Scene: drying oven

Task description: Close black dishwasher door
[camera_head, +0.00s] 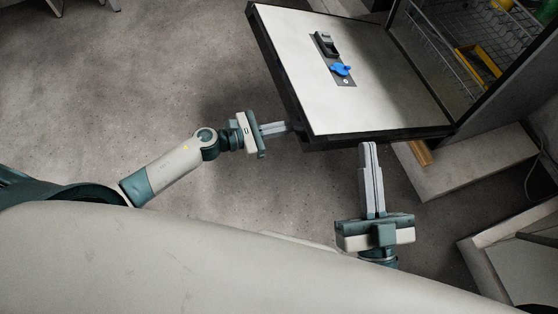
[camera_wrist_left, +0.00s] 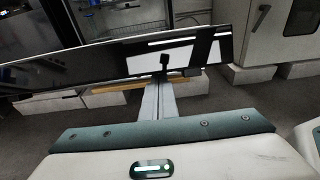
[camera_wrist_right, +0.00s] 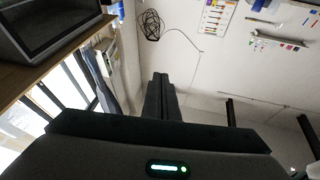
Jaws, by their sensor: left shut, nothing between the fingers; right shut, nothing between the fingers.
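The black dishwasher door (camera_head: 385,85) is open and juts out from the machine, its pale inner panel facing up; a dispenser with a blue tab (camera_head: 341,70) sits on it. My left gripper (camera_head: 290,127) is shut and empty, its tips at the door's outer edge near the front left corner. In the left wrist view its fingers (camera_wrist_left: 158,98) reach to the dark door (camera_wrist_left: 120,65); I cannot tell if they touch. My right gripper (camera_head: 369,147) is shut and empty, its tips close to the door's near edge. Its fingers (camera_wrist_right: 160,95) show no door in the right wrist view.
The dishwasher's interior with a wire rack (camera_head: 433,52) and a yellow item (camera_head: 478,64) is at the upper right. A pale plinth (camera_head: 460,165) lies below it. The grey floor (camera_head: 130,70) on the left is clear.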

